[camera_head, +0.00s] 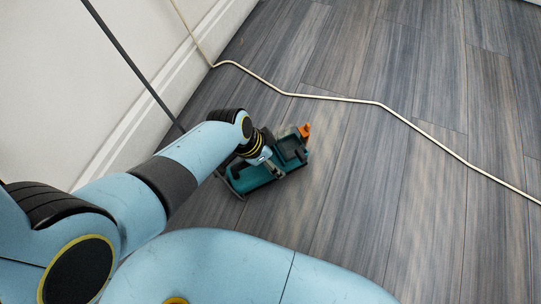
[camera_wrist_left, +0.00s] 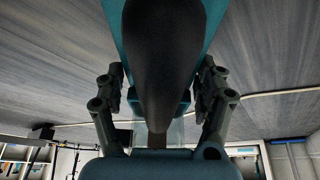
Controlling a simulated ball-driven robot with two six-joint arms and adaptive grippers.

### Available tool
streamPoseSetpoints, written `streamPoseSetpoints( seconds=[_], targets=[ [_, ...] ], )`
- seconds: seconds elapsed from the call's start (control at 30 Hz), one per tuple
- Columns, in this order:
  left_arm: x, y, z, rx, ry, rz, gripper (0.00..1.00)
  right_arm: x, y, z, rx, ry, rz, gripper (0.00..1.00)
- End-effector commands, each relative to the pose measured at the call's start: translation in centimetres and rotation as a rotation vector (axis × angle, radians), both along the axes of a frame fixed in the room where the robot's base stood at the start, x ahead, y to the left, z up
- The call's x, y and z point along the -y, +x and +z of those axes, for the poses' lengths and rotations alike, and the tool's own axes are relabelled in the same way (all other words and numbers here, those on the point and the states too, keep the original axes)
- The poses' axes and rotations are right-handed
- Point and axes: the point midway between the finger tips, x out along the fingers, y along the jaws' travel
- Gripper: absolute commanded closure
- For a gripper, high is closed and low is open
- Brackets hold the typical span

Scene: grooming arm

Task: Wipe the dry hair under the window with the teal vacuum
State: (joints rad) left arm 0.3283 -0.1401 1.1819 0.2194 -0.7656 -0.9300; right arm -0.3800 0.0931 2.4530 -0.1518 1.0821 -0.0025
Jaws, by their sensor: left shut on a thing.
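The teal vacuum (camera_head: 256,178) is on or just above the wooden floor near the wall, with an orange part at its far right end. My left gripper (camera_head: 266,161) is at the vacuum and partly hides it. In the left wrist view, the two fingers of the left gripper (camera_wrist_left: 160,82) stand on either side of the vacuum's dark handle (camera_wrist_left: 162,50) and are shut on it. I cannot make out the dry hair clearly in either view. No window shows. My right gripper is not in view.
A pale cord (camera_head: 331,98) runs over the floor (camera_head: 440,90) beyond the vacuum and up by the white wall (camera_head: 70,90). A thin dark pole or cable (camera_head: 130,62) slants down in front of the wall. The floor to the right is clear. Shelves (camera_wrist_left: 15,152) show in the wrist view.

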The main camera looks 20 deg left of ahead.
Motion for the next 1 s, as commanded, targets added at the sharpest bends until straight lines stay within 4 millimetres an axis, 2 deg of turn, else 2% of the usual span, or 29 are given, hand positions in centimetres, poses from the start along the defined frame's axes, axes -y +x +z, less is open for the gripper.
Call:
streamPoseSetpoints(
  seconds=[0.77, 1.0],
  targets=[
    [0.0, 0.2, -1.1, 0.003, -0.001, 0.0, 0.86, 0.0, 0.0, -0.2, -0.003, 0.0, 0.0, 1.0],
    [0.0, 1.6, -1.0, 0.004, 0.0, 0.0, 0.86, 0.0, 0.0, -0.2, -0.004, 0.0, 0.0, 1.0]
  ],
)
